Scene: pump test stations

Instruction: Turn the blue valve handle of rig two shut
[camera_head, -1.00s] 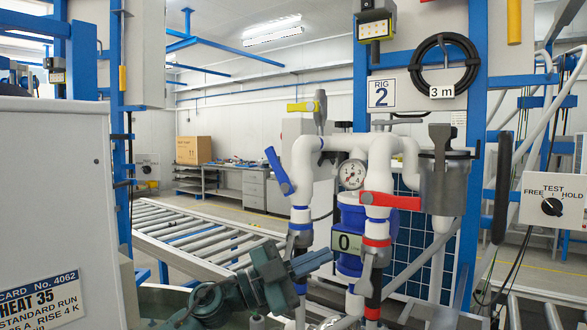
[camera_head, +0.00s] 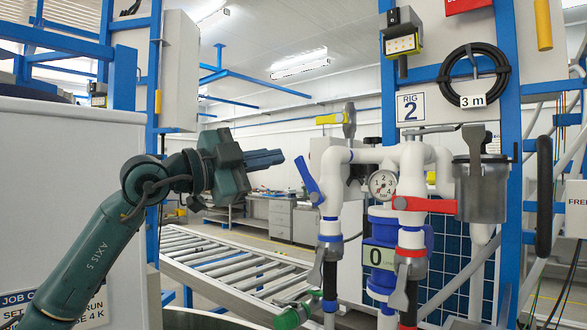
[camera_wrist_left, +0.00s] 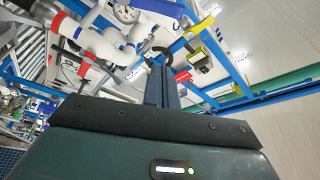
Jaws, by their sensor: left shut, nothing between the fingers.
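The blue valve handle (camera_head: 307,180) of rig two sits on the left white pipe (camera_head: 332,185), slanting with its free end up and to the left. My left gripper (camera_head: 283,157) is shut and empty. In the head view it appears left of the handle and slightly above it, with a visible gap to it. Its closed fingers also show in the left wrist view (camera_wrist_left: 160,83), where a blue piece (camera_wrist_left: 160,6), probably this handle, is cut by the top edge. My right gripper is not in view.
A red handle (camera_head: 425,204) is on the right-hand pipe, with a pressure gauge (camera_head: 382,184) between the pipes. A roller conveyor (camera_head: 225,262) lies behind; a white cabinet (camera_head: 60,190) is at left.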

